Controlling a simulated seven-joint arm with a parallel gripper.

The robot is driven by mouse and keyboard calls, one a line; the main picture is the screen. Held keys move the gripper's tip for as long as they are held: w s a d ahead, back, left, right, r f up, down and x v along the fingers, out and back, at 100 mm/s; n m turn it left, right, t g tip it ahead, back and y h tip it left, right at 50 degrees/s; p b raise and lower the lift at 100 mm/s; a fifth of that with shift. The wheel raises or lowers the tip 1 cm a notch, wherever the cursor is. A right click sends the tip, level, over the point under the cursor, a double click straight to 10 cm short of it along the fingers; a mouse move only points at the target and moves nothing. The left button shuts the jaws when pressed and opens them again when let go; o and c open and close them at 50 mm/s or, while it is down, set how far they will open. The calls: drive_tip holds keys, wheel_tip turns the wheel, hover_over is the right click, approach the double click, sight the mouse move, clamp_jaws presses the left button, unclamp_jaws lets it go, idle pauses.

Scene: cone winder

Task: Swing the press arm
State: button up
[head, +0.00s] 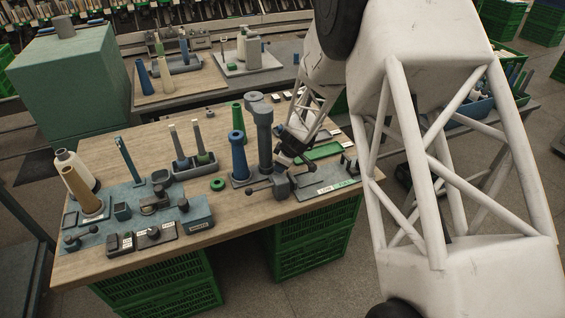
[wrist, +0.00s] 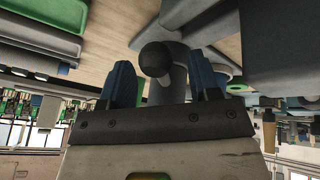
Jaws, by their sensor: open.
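The press is a grey tall column (head: 264,143) with a rounded head, standing on the wooden table beside a blue cone (head: 238,157). My gripper (head: 290,150) is just right of the column, low over the table, and partly hidden by its own wrist. In the wrist view, my gripper (wrist: 160,82) is open, with its two blue fingers apart. A dark ball knob (wrist: 155,58) on a grey bar shows between the fingertips. Whether the fingers touch it cannot be told. Which part of the press the knob belongs to is hard to tell in the head view.
A low grey block (head: 281,186) with a short lever stands at the column's foot. A green tray (head: 322,150) and a grey plate (head: 325,190) lie to the right.

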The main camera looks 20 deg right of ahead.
clamp_jaws()
